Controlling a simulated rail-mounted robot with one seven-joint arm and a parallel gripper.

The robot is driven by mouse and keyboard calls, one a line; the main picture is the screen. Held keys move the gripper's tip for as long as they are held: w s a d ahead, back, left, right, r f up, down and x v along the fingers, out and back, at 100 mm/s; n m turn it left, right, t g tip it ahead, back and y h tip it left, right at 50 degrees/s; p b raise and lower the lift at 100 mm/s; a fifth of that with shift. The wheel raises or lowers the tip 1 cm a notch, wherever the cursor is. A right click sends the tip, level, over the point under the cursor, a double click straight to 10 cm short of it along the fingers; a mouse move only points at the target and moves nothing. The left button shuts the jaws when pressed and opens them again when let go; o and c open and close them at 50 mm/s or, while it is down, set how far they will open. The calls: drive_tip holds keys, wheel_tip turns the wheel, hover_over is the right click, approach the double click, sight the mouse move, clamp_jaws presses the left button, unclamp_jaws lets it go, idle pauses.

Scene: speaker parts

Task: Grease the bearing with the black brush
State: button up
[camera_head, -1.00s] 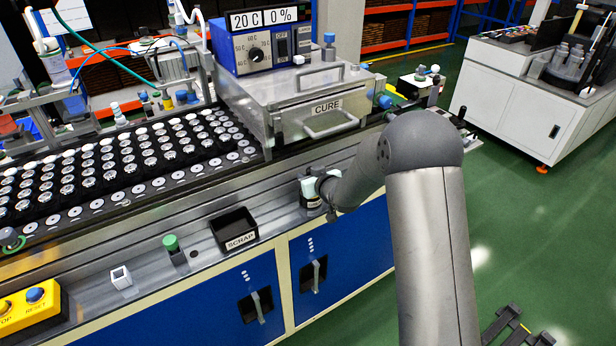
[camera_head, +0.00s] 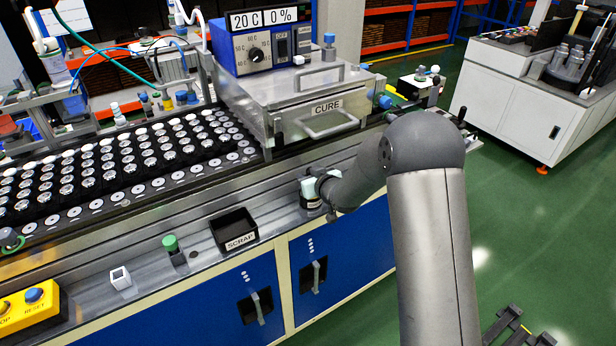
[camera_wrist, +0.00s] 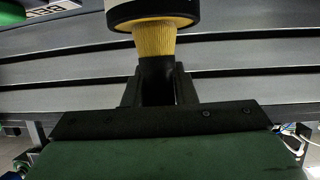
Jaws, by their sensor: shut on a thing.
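My gripper (camera_wrist: 158,90) is shut on the black handle of the brush (camera_wrist: 156,80) in the wrist view. The brush's yellow bristles (camera_wrist: 160,38) point away from the jaws and meet a white cylinder with a black rim (camera_wrist: 125,18) at the top. I cannot tell whether the tips are inside it or against it. In the head view a pale cylinder with a dark lower part (camera_head: 310,194) stands on the bench's front ledge, beside the end of my arm; the jaws and brush are not clear there. I cannot single out the bearing.
The black scrap bin (camera_head: 233,229), a green-topped post (camera_head: 171,245) and a small white box (camera_head: 120,278) are along the front ledge. Behind are a tray of round parts (camera_head: 75,213) and the cure oven (camera_head: 320,105). A yellow button box (camera_head: 35,305) stands at left.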

drive_tip(key=shift+r+p, duration=1.65)
drive_tip(key=shift+r, duration=1.85)
drive_tip(key=shift+f, duration=0.1)
